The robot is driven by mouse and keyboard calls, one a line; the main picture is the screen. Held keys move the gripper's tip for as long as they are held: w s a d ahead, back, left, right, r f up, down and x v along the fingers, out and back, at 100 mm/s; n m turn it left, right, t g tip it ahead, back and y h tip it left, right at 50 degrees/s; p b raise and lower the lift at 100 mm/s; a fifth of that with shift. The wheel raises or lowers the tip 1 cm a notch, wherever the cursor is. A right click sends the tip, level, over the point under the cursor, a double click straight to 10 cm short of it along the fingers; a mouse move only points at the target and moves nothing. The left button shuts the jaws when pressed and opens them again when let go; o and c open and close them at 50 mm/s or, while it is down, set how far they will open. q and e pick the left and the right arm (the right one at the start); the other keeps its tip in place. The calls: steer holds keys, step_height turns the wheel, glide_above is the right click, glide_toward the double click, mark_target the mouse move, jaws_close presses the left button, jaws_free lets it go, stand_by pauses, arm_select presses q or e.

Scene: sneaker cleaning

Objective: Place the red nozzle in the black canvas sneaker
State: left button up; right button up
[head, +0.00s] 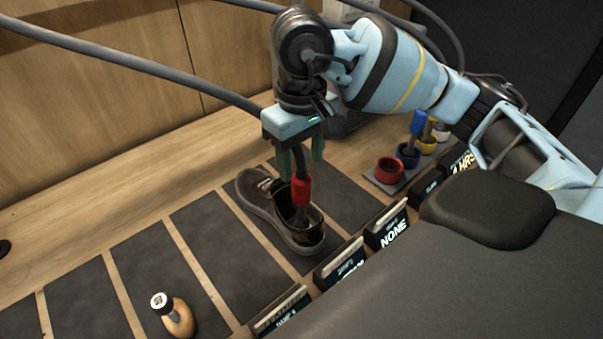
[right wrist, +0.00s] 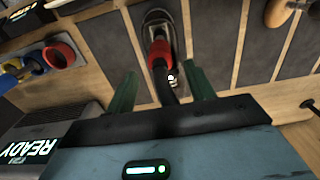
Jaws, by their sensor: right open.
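The dark sneaker (head: 262,200) lies on a dark mat panel in the middle of the head view. The red nozzle (head: 301,190) stands roughly upright with its lower end down in the shoe's opening; whether it touches the insole is hidden. Its black hose rises from its top. My right gripper (head: 301,168) is right above, open, its green fingers on either side of the hose and apart from it. The right wrist view shows the red nozzle (right wrist: 161,50) over the sneaker (right wrist: 157,18), beyond the parted fingers. My left gripper is not in view.
A grey holder at the right has an empty red ring (head: 389,170), a blue ring (head: 408,156) and a yellow ring, with blue and yellow nozzles. Label stands (head: 386,224) line the mats' front edge. A wooden-handled tool (head: 177,318) stands at lower left.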

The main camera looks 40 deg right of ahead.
step_height(320, 180, up, 6)
steer(key=shift+r+p, duration=0.25)
steer(key=shift+p, duration=0.05)
